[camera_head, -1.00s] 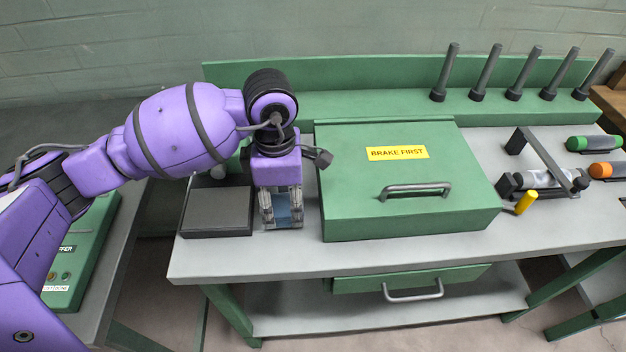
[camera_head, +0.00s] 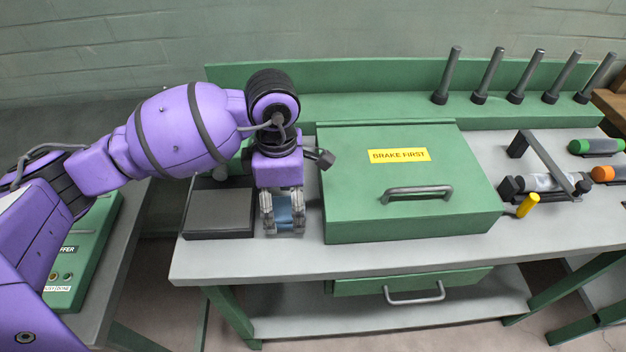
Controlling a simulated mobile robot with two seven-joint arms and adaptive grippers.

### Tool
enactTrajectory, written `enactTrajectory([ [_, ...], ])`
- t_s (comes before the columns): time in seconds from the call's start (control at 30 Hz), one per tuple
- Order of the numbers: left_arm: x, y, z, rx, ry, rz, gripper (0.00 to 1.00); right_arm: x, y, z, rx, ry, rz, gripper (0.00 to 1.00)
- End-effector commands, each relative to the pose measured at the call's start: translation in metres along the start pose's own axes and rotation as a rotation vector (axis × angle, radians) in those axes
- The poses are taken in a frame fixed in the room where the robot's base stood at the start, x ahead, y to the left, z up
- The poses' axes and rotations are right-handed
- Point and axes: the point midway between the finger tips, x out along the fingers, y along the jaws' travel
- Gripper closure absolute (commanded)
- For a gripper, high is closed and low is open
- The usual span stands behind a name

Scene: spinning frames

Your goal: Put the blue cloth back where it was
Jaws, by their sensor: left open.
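My left gripper (camera_head: 284,229) points down at the bench top, between a dark grey flat tray or pad and a green box. Its fingers are open. The blue cloth (camera_head: 284,208) shows as a small blue patch between the fingers, low near the bench surface. Most of it is hidden by the fingers, and I cannot tell its full shape or whether the fingers touch it. My right gripper is not in view.
The dark grey tray (camera_head: 218,212) lies just left of the gripper. The green box (camera_head: 345,200) with a "BRAKE FIRST" label stands close on the right. A black-framed fixture with a yellow knob (camera_head: 528,205) stands further right. Several upright pegs line the back. The bench front strip is clear.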

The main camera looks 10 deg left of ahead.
Motion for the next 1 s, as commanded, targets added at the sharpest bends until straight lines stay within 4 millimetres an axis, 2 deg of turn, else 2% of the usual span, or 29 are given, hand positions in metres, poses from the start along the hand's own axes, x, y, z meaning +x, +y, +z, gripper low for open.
enactTrajectory([
  [0.3,-0.066,0.001,0.0,0.0,-0.001,0.006,0.27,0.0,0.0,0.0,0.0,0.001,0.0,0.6],
  [0.5,-0.1,0.001,0.0,0.0,-0.001,0.005,0.27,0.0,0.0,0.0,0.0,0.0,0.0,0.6],
  [0.7,-0.115,0.0,0.0,0.0,0.0,0.002,0.27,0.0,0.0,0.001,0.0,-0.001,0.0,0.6],
  [1.0,-0.116,0.0,0.0,0.0,0.0,0.002,0.27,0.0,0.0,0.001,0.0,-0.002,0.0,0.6],
])
